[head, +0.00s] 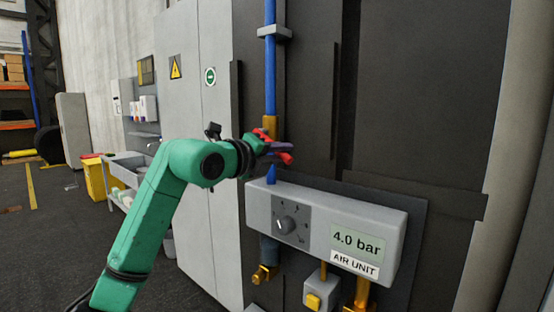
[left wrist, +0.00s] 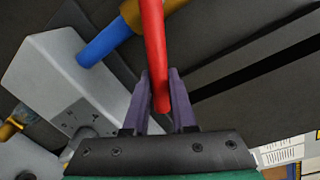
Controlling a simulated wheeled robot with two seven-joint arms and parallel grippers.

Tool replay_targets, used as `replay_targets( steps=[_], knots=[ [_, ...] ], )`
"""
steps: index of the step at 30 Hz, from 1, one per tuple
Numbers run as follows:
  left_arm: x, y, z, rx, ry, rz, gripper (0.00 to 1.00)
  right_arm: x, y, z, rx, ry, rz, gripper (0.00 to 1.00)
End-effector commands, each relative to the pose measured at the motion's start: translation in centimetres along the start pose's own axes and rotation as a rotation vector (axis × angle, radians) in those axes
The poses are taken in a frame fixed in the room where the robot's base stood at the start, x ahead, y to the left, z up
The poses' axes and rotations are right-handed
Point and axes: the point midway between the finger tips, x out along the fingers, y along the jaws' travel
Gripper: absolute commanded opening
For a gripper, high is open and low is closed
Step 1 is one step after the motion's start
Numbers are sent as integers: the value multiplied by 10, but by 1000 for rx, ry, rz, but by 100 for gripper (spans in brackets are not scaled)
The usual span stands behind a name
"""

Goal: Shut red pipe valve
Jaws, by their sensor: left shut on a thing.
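The red valve handle (head: 286,159) sits on a brass valve body (head: 269,125) in the vertical blue pipe (head: 270,70), just above the grey air unit. My left gripper (head: 277,149) reaches in from the left, with its purple fingers shut on the handle and hiding part of it. In the left wrist view the red handle (left wrist: 152,40) runs down between the two purple fingers (left wrist: 159,90), at a clear angle to the blue pipe (left wrist: 103,45). The brass body (left wrist: 134,14) lies behind the handle. My right gripper is not in view.
The grey air unit box (head: 385,222), with a dial and a "4.0 bar" display, juts out close below the gripper. A dark panel (head: 420,100) stands behind the pipe. A tall pale cabinet (head: 200,130) is at left. Open floor (head: 50,235) lies further left.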

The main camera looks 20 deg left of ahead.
Motion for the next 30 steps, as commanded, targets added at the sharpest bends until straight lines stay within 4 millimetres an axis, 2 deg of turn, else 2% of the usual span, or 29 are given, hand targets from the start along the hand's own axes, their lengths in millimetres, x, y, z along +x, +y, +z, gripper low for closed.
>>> replay_targets(
  steps=[6,15,30],
  knots=[
    [-2,-18,4,-194,18,-3,0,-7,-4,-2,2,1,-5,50],
    [-4,-33,10,-398,39,-2,0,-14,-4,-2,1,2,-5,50],
    [-4,-39,13,-501,50,-3,0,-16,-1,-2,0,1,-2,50]
  ],
)
